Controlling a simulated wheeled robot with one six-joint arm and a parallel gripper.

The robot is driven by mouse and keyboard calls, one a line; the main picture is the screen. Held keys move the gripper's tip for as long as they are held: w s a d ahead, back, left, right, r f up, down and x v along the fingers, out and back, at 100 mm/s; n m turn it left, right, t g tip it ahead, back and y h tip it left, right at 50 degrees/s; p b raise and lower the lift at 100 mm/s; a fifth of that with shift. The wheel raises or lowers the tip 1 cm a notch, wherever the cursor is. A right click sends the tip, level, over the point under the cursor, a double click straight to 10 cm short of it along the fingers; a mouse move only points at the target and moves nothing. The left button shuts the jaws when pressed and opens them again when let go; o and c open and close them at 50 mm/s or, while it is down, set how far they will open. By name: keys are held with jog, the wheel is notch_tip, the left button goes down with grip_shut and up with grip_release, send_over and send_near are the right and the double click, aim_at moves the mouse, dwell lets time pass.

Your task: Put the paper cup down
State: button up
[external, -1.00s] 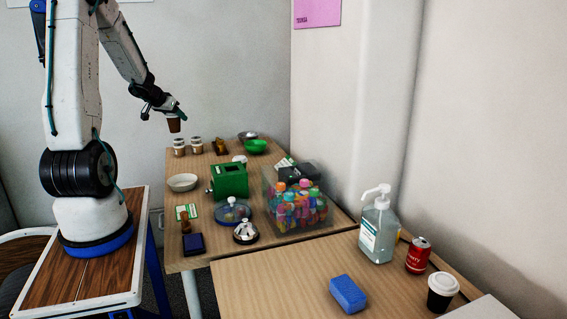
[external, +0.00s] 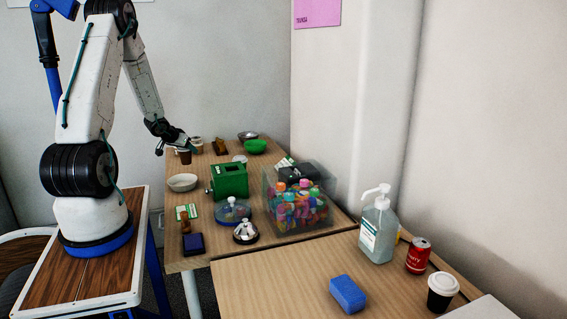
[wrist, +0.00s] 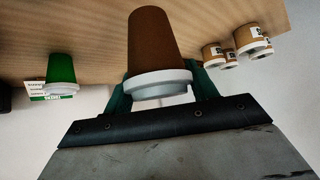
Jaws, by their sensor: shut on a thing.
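The brown paper cup (wrist: 152,42) with a white rim is between the two fingers of my gripper (wrist: 163,88) in the wrist view. The fingers are shut on it near the rim. In the external view my gripper (external: 184,143) is low over the far left of the back table (external: 205,228), and the dark cup (external: 184,157) hangs just below it. I cannot tell whether the cup's bottom touches the table.
Small labelled brown cups (wrist: 228,50) stand close by. A green cup-like thing (wrist: 61,70) is at the left in the wrist view. A white bowl (external: 182,182), a green box (external: 229,181) and a clear bin (external: 298,205) of colourful items crowd the back table.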

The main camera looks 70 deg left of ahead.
jog(key=shift+w+a+f, duration=0.75)
jog(key=shift+w+a, duration=0.6)
jog(key=shift+a, duration=0.1)
jog(key=shift+w+a+f, duration=0.8)
jog(key=shift+w+a, duration=0.5)
jog(key=shift+a, duration=0.2)
jog(key=shift+w+a+f, duration=0.75)
jog(key=shift+w+a, duration=0.6)
jog(key=shift+a, duration=0.1)
jog(key=shift+f, duration=0.15)
jog(key=o, duration=0.9)
